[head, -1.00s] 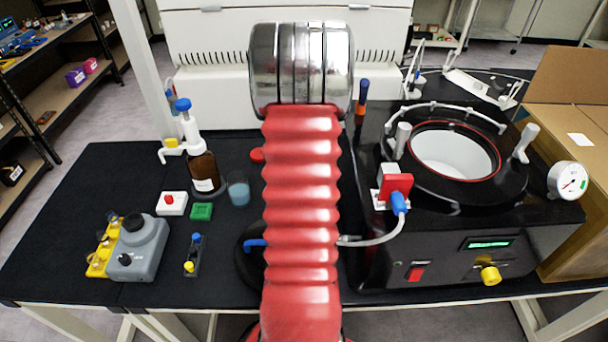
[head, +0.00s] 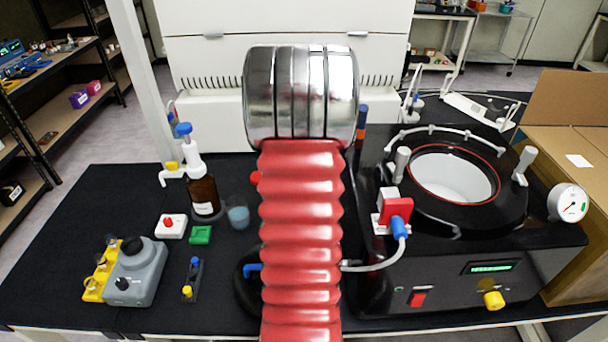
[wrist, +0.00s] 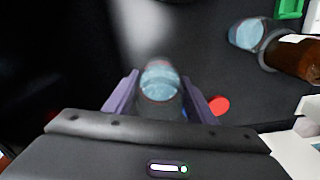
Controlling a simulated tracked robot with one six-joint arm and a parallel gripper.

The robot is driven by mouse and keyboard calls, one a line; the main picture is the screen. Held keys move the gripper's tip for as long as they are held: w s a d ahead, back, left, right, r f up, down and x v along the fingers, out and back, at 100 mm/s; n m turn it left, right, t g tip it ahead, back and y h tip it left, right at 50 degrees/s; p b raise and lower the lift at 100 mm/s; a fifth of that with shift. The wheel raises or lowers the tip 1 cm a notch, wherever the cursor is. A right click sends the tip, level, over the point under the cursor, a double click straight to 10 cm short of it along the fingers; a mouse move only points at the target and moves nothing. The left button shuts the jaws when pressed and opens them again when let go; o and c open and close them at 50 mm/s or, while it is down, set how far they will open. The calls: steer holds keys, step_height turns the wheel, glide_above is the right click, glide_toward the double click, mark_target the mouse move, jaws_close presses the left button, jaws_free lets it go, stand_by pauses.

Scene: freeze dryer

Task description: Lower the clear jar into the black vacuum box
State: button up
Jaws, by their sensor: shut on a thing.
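My gripper (wrist: 159,78) shows in the wrist view with its two purple fingers on either side of a clear jar (wrist: 158,92). It is shut on the jar, which has a bluish look and a rounded end. In the head view my red arm hides the gripper and the jar. The black vacuum box (head: 445,268) stands on the bench at right in the head view. Its round mouth is open, with a red ring and a pale inside. I cannot tell the height of the jar above the bench.
A beaker (head: 238,216) and a brown dispenser bottle (head: 204,194) stand left of my arm. A red-and-white valve block (head: 394,207) with a hose sits at the box's left edge. A gauge (head: 567,203) and a cardboard box (head: 570,160) are at right.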

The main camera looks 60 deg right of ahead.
steer(key=w+r+n, duration=0.2)
steer(key=w+r, duration=0.2)
steer(key=w, duration=0.7)
steer(key=w+r+n, duration=0.2)
steer(key=w+r, duration=0.3)
steer(key=w, duration=0.5)
steer(key=w+a+r+n, duration=0.4)
steer(key=w+a, duration=0.7)
steer(key=w, duration=0.4)
steer(key=w+a+f+n, duration=0.2)
steer(key=w+a, duration=0.1)
steer(key=a, duration=0.7)
steer(key=w+a+f+n, duration=0.2)
steer(key=a, duration=0.7)
steer(key=s+a+f+n, duration=0.2)
steer(key=a+f, duration=0.1)
steer(key=a, duration=0.6)
steer(key=s+a+f+n, duration=0.1)
steer(key=a+f, duration=0.3)
steer(key=a, duration=0.6)
steer(key=shift+s+a+n, duration=0.2)
steer(key=shift+s+n, duration=0.2)
steer(key=shift+s, duration=0.45)
